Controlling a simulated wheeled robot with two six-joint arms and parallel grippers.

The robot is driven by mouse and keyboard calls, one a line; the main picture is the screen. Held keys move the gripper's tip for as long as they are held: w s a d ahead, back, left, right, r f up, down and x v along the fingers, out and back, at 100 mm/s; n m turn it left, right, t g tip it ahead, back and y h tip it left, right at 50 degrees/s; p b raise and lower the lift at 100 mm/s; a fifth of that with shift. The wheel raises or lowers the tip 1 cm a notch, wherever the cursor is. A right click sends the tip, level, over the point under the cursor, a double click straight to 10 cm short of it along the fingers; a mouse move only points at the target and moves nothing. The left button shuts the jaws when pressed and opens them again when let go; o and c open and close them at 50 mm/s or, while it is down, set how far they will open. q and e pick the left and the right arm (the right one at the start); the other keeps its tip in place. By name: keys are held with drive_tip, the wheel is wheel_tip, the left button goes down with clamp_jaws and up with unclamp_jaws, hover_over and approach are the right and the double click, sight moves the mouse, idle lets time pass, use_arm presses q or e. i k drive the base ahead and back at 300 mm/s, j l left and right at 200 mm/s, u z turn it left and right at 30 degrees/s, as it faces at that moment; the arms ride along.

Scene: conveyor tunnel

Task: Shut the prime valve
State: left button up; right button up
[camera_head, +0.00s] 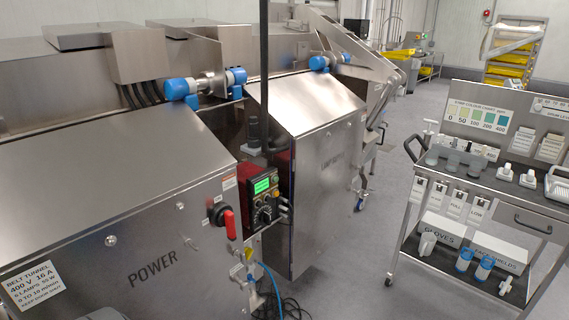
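No part in view is labelled as the prime valve, and I cannot pick it out for certain. Below a dark control box (262,199) with a lit green display, a small metal fitting with a yellow part (249,255) sits beside the POWER cabinet. A thin blue hose (272,285) runs down near it. This fitting is too small to read its handle position.
The steel POWER cabinet (150,235), with a red rotary handle (229,222), fills the left. A second cabinet (325,190) stands behind the control box. Black cables lie on the floor. A cart (480,200) with bottles stands right; floor between is clear.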

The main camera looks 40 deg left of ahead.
sight(248, 251)
drive_tip(key=i+l+u, duration=0.35)
drive_tip(key=l, duration=0.25)
drive_tip(key=i+u, duration=0.1)
drive_tip(key=u, duration=1.55)
